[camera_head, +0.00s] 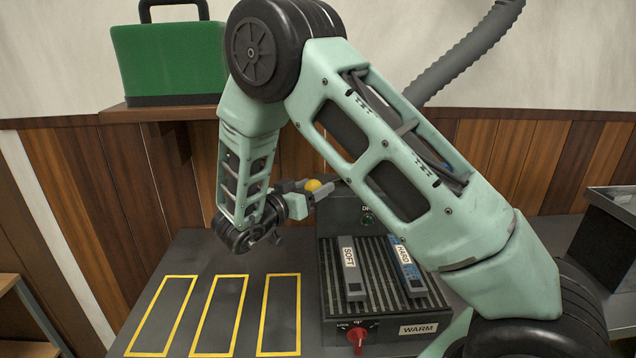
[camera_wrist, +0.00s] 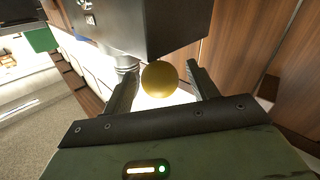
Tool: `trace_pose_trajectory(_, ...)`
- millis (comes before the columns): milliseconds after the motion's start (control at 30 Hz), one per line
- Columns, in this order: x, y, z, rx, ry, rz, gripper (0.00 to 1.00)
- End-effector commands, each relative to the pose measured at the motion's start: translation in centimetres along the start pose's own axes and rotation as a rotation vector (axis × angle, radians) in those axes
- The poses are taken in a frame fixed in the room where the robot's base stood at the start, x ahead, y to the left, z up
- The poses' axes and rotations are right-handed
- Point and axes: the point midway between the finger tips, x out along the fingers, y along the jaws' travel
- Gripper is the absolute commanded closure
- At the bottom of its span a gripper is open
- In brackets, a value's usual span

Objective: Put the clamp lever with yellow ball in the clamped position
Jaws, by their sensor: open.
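The clamp lever's yellow ball (camera_head: 313,185) shows in the head view at the back of the table, by the upper left of the dark machine (camera_head: 343,208). In the wrist view the ball (camera_wrist: 160,78) sits between my two fingers, with a gap to each side. My gripper (camera_head: 308,190) is open around the ball and does not appear to grip it. It also shows in the wrist view (camera_wrist: 163,86). The lever's arm is mostly hidden, so I cannot tell its angle.
A ribbed plate (camera_head: 378,287) carries blocks marked SOFT (camera_head: 350,275) and HARD (camera_head: 407,268). A red knob (camera_head: 356,338) is on its front. Yellow-outlined empty areas (camera_head: 217,315) lie to the left. A green box (camera_head: 168,60) sits on a shelf. A dark bin (camera_head: 606,235) stands right.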

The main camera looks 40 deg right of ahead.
Motion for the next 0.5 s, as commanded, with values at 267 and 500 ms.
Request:
trace_pose_trajectory(267,2.1,0.0,0.0,0.001,-0.001,0.000,0.41)
trace_pose_trajectory(500,2.2,0.0,0.0,0.001,0.000,-0.001,0.41)
